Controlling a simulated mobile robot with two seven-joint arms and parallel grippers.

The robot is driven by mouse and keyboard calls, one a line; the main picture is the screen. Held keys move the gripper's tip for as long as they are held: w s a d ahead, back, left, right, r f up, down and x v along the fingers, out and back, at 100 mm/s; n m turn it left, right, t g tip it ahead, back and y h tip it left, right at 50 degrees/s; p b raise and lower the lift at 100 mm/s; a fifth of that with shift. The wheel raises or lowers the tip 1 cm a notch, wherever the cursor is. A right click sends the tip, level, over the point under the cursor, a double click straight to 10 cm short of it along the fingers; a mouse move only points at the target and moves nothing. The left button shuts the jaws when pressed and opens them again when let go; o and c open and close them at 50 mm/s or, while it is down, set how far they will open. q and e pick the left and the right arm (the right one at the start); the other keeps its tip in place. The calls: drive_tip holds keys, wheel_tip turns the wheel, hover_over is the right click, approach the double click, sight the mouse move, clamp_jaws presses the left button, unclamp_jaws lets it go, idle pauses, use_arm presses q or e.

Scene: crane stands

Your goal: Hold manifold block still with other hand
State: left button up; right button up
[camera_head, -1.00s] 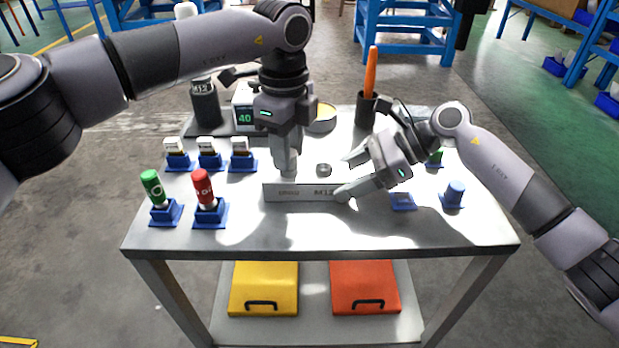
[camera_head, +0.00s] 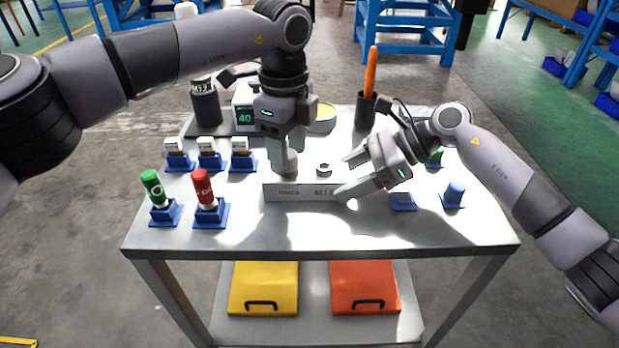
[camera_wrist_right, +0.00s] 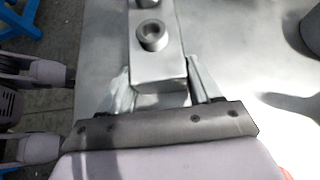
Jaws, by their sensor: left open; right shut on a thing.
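The manifold block (camera_head: 297,193) is a grey metal bar with "M12" marked on its front face, lying on the table. A round threaded port (camera_head: 324,169) stands on its top. My right gripper (camera_head: 346,178) is shut on the block's right end, one finger on the near side and one on the far side. In the right wrist view the block (camera_wrist_right: 160,68) lies between the two fingers, with a port (camera_wrist_right: 152,36) on top. My left gripper (camera_head: 285,172) points down over the block's left part. It is open; its fingertips overlap the block's top, and contact is unclear.
Red (camera_head: 203,188) and green (camera_head: 152,188) bottles stand in blue holders at front left, with several small white-topped containers behind. A black cup with an orange-handled tool (camera_head: 370,75) stands at back right. A blue peg (camera_head: 455,193) is at right. The front table strip is clear.

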use_arm(q)
drive_tip(key=m, duration=1.5)
drive_tip(key=shift+m, duration=0.3)
drive_tip(key=m, duration=0.3)
drive_tip(key=shift+m, duration=0.3)
drive_tip(key=m, duration=1.1)
drive_tip(key=shift+m, duration=0.3)
